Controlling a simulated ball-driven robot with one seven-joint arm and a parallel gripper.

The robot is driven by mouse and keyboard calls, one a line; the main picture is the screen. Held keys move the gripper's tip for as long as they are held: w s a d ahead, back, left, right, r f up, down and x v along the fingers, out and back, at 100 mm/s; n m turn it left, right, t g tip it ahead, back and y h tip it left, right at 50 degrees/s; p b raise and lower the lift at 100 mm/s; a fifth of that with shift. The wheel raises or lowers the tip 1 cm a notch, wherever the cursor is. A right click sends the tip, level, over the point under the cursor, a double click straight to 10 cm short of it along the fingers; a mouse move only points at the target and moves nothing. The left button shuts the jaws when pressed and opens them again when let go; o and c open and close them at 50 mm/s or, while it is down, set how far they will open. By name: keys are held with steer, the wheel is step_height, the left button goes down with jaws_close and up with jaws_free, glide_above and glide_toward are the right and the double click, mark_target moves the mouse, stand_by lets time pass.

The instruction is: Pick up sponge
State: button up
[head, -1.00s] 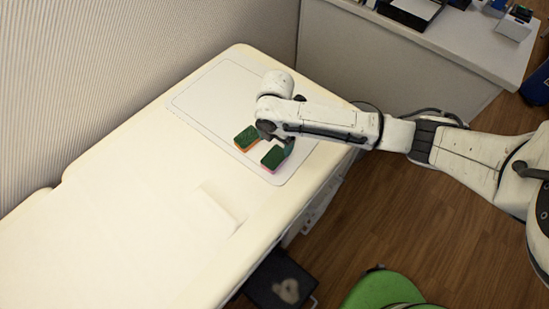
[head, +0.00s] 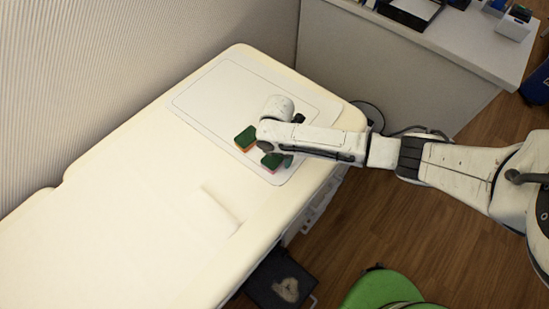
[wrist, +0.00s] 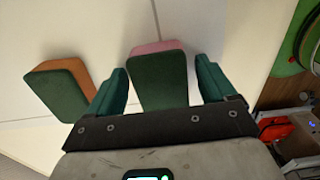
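Two sponges with dark green tops lie on the white mat (head: 207,92). The sponge with a pink underside (head: 271,160) is partly hidden by my arm in the head view. In the wrist view this pink-sided sponge (wrist: 158,78) stands between the two teal fingers. My gripper (wrist: 162,85) is open, with a gap on both sides of the sponge. The sponge with an orange underside (head: 246,139) lies up and left of it; in the wrist view this orange-sided sponge (wrist: 58,90) is outside the left finger.
The mat lies on a long cream table (head: 110,200) against a ribbed wall. A grey-white counter (head: 440,60) stands behind my arm. A green seat (head: 385,290) and a dark box (head: 280,282) are below the table's right edge. The table's left part is clear.

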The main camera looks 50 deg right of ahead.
steer(key=c, duration=0.9)
steer(key=shift+r, duration=0.15)
steer(key=shift+r, duration=0.2)
step_height(320, 180, up, 2)
steer(key=shift+w+r+b, duration=0.1)
steer(key=shift+b, duration=0.2)
steer(key=s+a+r, duration=0.1)
steer(key=s+r, duration=0.2)
steer(key=s, duration=0.1)
steer(key=s+a+r, duration=0.2)
steer(key=s+r, duration=0.1)
steer(key=s, duration=0.2)
steer(key=s+a+r, duration=0.1)
steer(key=s+r, duration=0.3)
steer(key=shift+s+a+r, duration=0.1)
steer(key=shift+s+a, duration=0.05)
steer(key=shift+a, duration=0.25)
